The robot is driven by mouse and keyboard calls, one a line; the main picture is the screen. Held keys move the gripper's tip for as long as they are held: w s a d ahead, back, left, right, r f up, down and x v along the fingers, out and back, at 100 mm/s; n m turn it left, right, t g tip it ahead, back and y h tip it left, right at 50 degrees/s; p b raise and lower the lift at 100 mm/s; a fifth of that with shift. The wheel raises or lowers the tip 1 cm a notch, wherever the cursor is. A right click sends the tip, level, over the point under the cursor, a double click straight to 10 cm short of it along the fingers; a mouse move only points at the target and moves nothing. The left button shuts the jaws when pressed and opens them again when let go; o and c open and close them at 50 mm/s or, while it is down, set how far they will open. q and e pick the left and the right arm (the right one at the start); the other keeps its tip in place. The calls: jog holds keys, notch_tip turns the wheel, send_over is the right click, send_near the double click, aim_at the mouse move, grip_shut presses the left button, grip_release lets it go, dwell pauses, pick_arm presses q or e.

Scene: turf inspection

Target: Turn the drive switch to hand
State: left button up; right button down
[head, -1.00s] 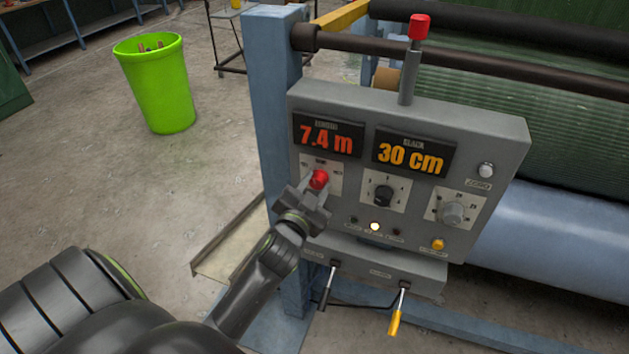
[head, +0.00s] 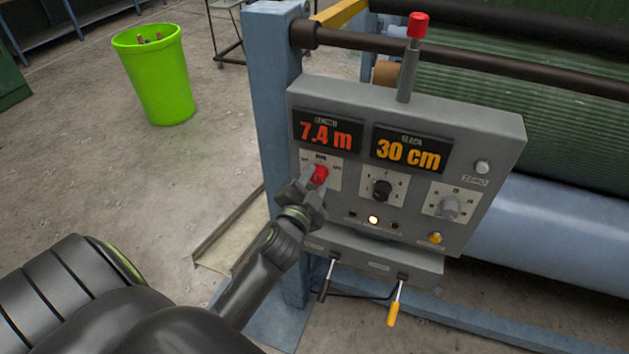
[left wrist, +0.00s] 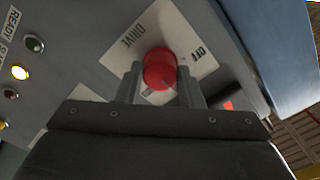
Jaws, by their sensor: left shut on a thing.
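The drive switch is a red knob (head: 320,173) on a white plate at the left of the grey control panel (head: 470,127). My left gripper (head: 312,183) is at the knob, its fingers closed on either side of it. In the left wrist view the red knob (left wrist: 160,69) sits between the two fingertips (left wrist: 162,84). The plate (left wrist: 185,32) there reads DRIVE and OFF; other labels are hidden or too small to read. My right gripper does not show.
Beside the switch are a black knob (head: 382,190) and a grey knob (head: 450,208). Two levers, one with a yellow grip (head: 393,313), hang below. A red-topped post (head: 417,27) stands above the panel. A green bin (head: 157,80) stands on open floor behind.

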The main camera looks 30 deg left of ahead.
pick_arm(q)
jog(key=shift+f, duration=0.1)
jog(key=o, duration=1)
jog(key=shift+c, duration=0.2)
jog(key=shift+s, duration=0.1)
jog(key=v, duration=1.7)
jog(key=shift+s, duration=0.2)
jog(key=shift+f, duration=0.1)
